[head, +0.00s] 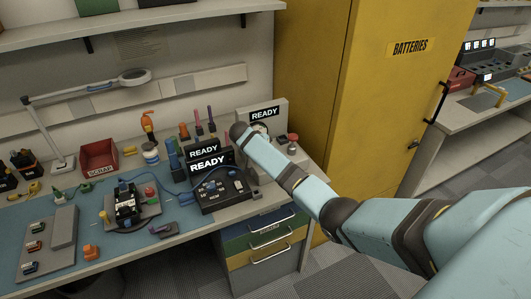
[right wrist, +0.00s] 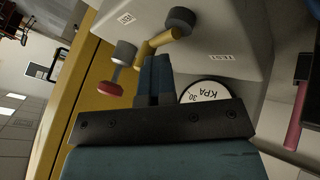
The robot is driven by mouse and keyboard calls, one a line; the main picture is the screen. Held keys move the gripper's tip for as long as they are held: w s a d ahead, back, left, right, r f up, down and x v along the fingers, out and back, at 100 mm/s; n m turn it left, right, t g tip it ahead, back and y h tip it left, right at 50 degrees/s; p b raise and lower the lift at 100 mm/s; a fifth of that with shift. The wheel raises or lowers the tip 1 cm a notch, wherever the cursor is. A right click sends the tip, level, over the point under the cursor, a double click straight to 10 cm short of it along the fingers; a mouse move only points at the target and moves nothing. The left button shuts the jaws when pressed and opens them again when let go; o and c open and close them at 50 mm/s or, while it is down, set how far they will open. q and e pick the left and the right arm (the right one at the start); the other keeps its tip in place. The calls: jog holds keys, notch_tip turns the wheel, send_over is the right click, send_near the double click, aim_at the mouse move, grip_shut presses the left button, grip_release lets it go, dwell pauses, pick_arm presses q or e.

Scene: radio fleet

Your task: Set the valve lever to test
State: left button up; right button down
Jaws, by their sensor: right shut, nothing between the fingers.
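The yellow valve lever (right wrist: 155,46) shows in the right wrist view, with a dark round knob or hub (right wrist: 180,20) at one end. It stands out from a pale test unit (right wrist: 235,30). An upside-down label (right wrist: 221,57), which seems to read TEST, is on the unit's face to the right of the lever. My right gripper (right wrist: 153,62) is shut and empty, its fingertips close to the lever; I cannot tell whether they touch. In the head view, my right arm hides the lever and gripper in front of the unit (head: 280,107), whose screen reads READY. My left gripper is out of view.
A round KPA gauge (right wrist: 205,93) is right of the fingers, and a red knob (right wrist: 110,88) is left. The bench holds a black radio tester (head: 223,190), a red scrap bin (head: 98,158) and a magnifier lamp (head: 132,77). A yellow battery cabinet (head: 385,100) stands to the right.

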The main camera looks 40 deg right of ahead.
dwell(0.4)
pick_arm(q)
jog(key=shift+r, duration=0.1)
pick_arm(e)
jog(key=shift+w+a, duration=0.2)
jog(key=shift+a, duration=0.55)
